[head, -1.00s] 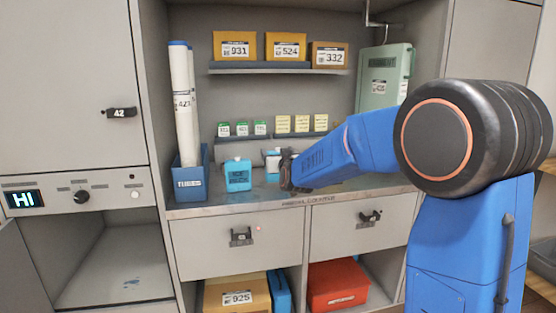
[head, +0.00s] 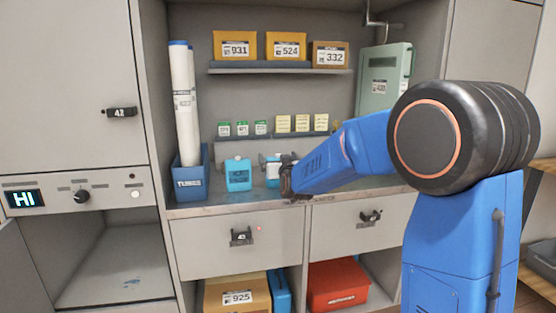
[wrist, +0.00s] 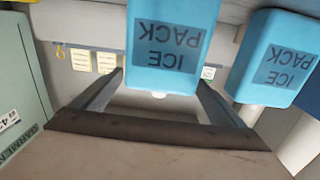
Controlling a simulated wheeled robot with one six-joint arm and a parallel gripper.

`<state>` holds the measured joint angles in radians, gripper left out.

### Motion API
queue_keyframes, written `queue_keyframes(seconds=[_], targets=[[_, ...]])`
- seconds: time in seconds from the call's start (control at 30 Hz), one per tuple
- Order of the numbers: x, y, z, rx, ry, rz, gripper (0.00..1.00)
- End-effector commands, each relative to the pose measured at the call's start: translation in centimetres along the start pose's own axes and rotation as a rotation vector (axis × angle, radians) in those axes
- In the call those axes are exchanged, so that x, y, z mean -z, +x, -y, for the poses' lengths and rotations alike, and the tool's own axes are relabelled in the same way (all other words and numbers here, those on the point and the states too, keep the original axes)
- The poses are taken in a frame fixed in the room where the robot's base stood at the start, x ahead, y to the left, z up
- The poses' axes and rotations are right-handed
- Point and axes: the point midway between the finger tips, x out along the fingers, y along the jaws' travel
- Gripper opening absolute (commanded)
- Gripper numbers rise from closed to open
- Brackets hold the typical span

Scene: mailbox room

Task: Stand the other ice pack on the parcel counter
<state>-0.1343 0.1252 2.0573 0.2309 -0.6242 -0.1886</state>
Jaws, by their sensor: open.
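Two light-blue ice packs with dark lettering stand upright on the parcel counter (head: 218,205). The left pack (head: 238,175) also shows in the wrist view (wrist: 277,62), off to the right. The other pack (head: 273,172) is close to my gripper (head: 287,180) at its left side. In the wrist view, where lettering appears upside down, this pack (wrist: 170,28) lies between and beyond the fingertips of my gripper (wrist: 160,78). The fingers are spread apart, and I cannot tell if either touches it. The gripper hides part of this pack in the head view.
A blue tubes bin (head: 190,187) with white rolls stands at the counter's left. Small cards and boxes (head: 260,127) line a low ledge behind. A green garment case (head: 380,85) stands at the back right. Bare counter shows in front of the left pack.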

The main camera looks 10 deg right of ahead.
Motion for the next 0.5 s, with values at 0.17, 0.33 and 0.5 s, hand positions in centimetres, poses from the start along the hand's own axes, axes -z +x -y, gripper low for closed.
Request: queue_keyframes(seconds=[0.17, 0.33, 0.5], targets=[[0.1, -2.0, 0.0, 0.000, 0.000, -0.001, 0.93], [0.1, -5.1, 0.0, 0.001, -0.001, -0.001, 0.93], [0.1, -8.1, 0.0, 0.001, 0.001, -0.001, 0.93]])
